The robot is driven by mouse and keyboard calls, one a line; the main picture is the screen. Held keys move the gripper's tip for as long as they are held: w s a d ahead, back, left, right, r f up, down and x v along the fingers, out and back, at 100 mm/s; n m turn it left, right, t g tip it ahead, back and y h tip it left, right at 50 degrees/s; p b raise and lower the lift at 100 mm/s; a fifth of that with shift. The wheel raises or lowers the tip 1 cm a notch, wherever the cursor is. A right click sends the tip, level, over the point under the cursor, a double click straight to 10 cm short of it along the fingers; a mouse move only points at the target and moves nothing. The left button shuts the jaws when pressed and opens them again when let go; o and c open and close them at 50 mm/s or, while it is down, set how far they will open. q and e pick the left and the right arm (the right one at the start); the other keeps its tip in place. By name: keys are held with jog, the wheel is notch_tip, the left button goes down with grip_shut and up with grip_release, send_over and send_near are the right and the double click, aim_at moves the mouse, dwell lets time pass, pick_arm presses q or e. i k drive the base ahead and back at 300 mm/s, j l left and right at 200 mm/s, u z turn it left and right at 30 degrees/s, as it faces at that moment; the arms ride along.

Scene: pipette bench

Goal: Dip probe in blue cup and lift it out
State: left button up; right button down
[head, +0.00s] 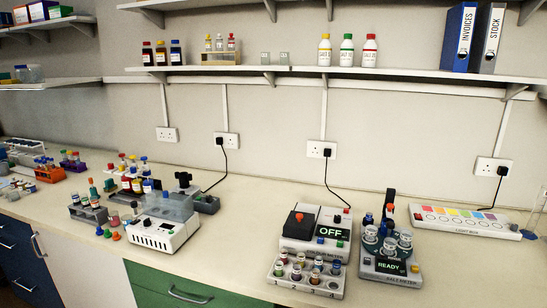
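The salt meter (391,279) stands at the right of the bench and its display (391,266) reads READY. Several small clear cups (405,241) with pale lids or rims sit on it. The cup at its left (370,234) looks bluish, but its colour is too small to be sure of. A dark upright part (390,199), which may be the probe or its holder, stands behind the cups with a red piece beside it. I cannot tell whether its tip is in a cup. Neither of my grippers is in view.
A device reading OFF (332,232) and a rack of small vials (308,277) stand close left of the meter. A light box (465,221) lies to the right. A white machine (157,234) and racks crowd the left. The bench between (235,235) is clear.

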aim_at(389, 209)
jog(key=i+l, duration=0.1)
jog(key=l, duration=0.25)
jog(key=i+l, duration=0.1)
jog(key=l, duration=0.25)
jog(key=i+l, duration=0.15)
jog(key=l, duration=0.15)
jog(key=i+l, duration=0.1)
jog(key=l, duration=0.25)
jog(key=z, duration=0.05)
